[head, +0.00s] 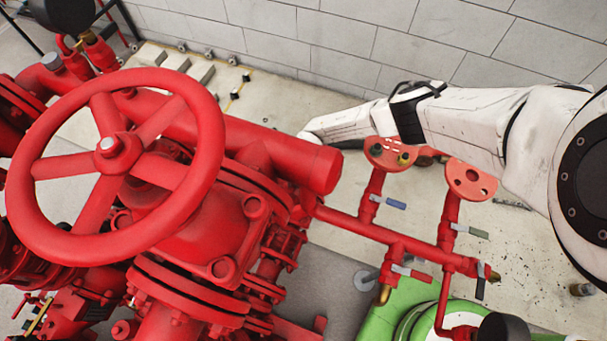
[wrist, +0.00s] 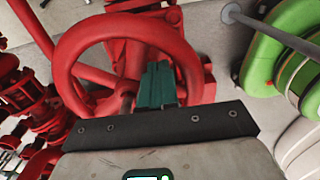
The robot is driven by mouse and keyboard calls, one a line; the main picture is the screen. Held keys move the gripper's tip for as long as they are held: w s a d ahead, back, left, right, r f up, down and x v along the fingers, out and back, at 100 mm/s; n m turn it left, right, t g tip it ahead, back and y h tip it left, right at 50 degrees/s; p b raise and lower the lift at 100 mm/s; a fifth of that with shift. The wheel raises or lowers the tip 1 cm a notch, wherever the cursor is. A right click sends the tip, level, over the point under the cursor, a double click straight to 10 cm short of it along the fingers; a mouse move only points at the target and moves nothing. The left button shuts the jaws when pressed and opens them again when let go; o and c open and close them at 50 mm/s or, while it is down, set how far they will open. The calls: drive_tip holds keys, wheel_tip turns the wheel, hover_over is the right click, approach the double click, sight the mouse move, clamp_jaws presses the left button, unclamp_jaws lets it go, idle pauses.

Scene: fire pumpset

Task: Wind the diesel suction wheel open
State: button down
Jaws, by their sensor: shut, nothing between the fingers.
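A red handwheel (wrist: 70,62) fills much of the wrist view's upper left. My gripper (wrist: 158,72) has its teal fingers shut together and empty. In this view the fingers overlap the open space inside the wheel's rim, near its right side; whether they touch the wheel I cannot tell. In the head view a large red spoked handwheel (head: 108,146) stands at the left on a red valve. I cannot tell whether both views show the same wheel. In the head view my arm reaches in from the right, and its far end passes behind a red pipe, hiding my gripper.
A thick red capped pipe (head: 290,158) lies beside my arm's far end. Thin red pipework with small levers (head: 396,238) stands below the arm. A green casing (head: 405,310) is at the bottom, also in the wrist view (wrist: 262,62). A block wall (head: 400,40) closes the back.

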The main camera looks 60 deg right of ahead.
wheel_tip(320, 180, up, 7)
drive_tip(key=shift+r, duration=0.15)
idle(0.5)
idle(0.4)
